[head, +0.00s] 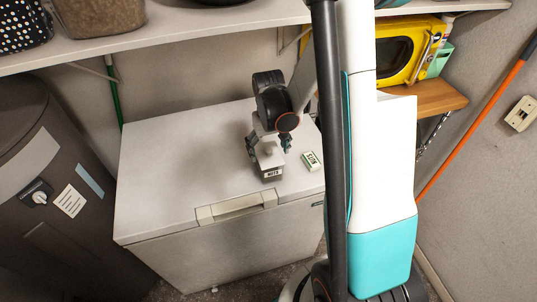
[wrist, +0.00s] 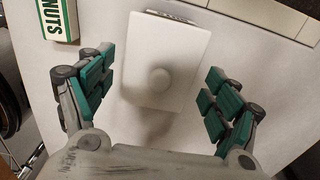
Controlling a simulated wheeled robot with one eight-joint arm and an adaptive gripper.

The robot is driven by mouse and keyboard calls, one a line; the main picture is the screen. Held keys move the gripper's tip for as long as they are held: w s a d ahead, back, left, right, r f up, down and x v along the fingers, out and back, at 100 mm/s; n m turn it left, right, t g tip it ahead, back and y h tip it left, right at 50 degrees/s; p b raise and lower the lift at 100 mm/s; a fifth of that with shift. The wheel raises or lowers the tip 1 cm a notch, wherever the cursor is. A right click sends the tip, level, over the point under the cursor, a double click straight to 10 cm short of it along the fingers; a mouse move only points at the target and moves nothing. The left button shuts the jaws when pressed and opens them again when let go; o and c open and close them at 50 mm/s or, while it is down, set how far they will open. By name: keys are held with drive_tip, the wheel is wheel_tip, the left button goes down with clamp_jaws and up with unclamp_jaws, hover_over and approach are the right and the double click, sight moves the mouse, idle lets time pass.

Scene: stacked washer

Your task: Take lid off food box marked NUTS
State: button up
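The food box (head: 272,173) is small and pale, with dark lettering on its front that looks like NUTS, and stands on the white chest. My gripper (head: 268,146) is open above the box. In the wrist view my gripper (wrist: 158,92) has its fingers wide apart on either side of the lid, with visible gaps. The box body is mostly hidden under the lid there.
A small green-and-white pack (head: 311,161) lies just right of the food box; in the wrist view this pack (wrist: 58,18) reads NUTS. The white chest (head: 165,170) is otherwise clear. A shelf (head: 180,30) runs above, and a dark bin (head: 40,190) stands left.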

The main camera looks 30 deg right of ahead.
drive_tip(key=c, duration=0.6)
drive_tip(key=shift+s, duration=0.1)
drive_tip(key=shift+r, duration=0.1)
